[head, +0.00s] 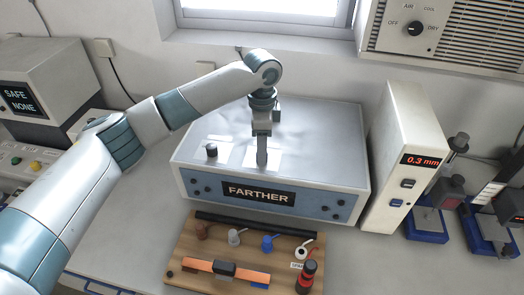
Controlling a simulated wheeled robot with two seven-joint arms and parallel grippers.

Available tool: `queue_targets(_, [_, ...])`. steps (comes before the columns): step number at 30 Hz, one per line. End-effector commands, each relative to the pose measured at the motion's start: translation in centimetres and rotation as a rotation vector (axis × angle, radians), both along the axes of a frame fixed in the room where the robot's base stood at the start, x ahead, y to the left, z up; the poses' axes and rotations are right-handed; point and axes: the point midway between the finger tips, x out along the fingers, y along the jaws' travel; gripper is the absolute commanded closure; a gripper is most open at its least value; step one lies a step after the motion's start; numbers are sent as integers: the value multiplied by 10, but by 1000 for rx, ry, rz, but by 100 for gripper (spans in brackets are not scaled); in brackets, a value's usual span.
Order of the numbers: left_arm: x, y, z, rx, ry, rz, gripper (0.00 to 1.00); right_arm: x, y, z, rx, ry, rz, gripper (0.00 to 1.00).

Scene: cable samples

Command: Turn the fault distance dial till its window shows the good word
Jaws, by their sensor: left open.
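A wide grey box (310,125) with a blue front stands on the bench in the middle. The window (258,193) on its front shows the word FARTHER in light letters on black. A small black knob (211,150) stands on the left of the box's top, on a pale patch. My left gripper (262,163) points straight down over the middle of the top, right of that knob, open. Its fingers hide what is directly beneath them, so I cannot tell whether they are around a dial. My right gripper is not in view.
A wooden board (205,265) with several small parts and a red-black tool (306,278) lies in front. A tall white unit (405,150) reading 0.3 mm stands close on the right. A box (45,95) showing SAFE NONE is at the left. The window sill is behind.

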Motion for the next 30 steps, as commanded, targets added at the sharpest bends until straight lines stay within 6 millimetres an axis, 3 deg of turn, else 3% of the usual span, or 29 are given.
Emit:
queue_targets(5, [1,-1,25,-2,-4,0,55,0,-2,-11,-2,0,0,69])
queue_targets(21, [1,-1,131,-2,-4,0,55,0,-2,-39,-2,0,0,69])
queue_targets(30, [0,0,158,0,-2,0,55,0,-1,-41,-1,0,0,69])
